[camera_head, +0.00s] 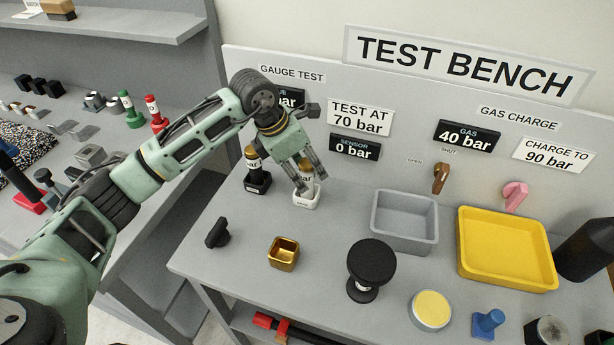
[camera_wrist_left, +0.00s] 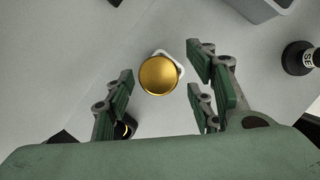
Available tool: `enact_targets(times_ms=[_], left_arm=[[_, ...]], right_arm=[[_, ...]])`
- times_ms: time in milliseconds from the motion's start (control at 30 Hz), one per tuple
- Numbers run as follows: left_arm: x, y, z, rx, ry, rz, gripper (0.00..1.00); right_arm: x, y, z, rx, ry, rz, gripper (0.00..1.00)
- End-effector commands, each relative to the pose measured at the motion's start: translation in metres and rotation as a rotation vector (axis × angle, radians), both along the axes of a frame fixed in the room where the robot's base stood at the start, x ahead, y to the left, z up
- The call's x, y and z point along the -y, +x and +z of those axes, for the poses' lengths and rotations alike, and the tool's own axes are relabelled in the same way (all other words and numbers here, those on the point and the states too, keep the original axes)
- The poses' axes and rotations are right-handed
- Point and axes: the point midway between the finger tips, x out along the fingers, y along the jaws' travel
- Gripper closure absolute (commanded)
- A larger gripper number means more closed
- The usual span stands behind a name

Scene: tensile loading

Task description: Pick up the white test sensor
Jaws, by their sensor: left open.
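The white test sensor has a round gold top and a white base (camera_head: 306,198). It stands upright on the bench below the "SENSOR 0 bar" display. My left gripper (camera_head: 311,181) is open and reaches down over it, with fingers in front of and beside its upper part, hiding some of it. In the left wrist view the sensor's gold top (camera_wrist_left: 160,75) lies between the spread fingers of the gripper (camera_wrist_left: 162,82), with a gap on both sides. Whether any finger touches it in the head view I cannot tell. My right gripper is not in view.
A black gold-topped sensor (camera_head: 256,172) stands close to the left. A grey tray (camera_head: 404,245), a yellow tray (camera_head: 505,278), a gold cup (camera_head: 283,253) and a black round-topped stand (camera_head: 370,262) occupy the bench. Bench surface in front of the white sensor is clear.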

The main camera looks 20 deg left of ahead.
Motion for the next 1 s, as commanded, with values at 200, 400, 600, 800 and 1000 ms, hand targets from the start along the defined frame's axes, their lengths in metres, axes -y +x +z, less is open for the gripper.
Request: enact_targets(times_ms=[200,400,600,800,1000], left_arm=[[0.006,0.006,-0.02,-0.001,0.001,0.0,0.5],[0.006,0.006,-0.022,0.001,0.001,0.0,0.5],[0.006,0.006,-0.021,0.001,0.001,0.0,0.65],[0.006,0.006,-0.021,0.001,0.001,0.0,0.82],[0.006,0.006,-0.021,0.001,0.001,0.0,1.0]], right_arm=[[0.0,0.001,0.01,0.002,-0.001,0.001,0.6],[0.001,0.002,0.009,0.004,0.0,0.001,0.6],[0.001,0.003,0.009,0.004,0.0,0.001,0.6],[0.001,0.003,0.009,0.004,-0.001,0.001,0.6],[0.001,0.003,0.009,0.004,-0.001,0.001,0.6]])
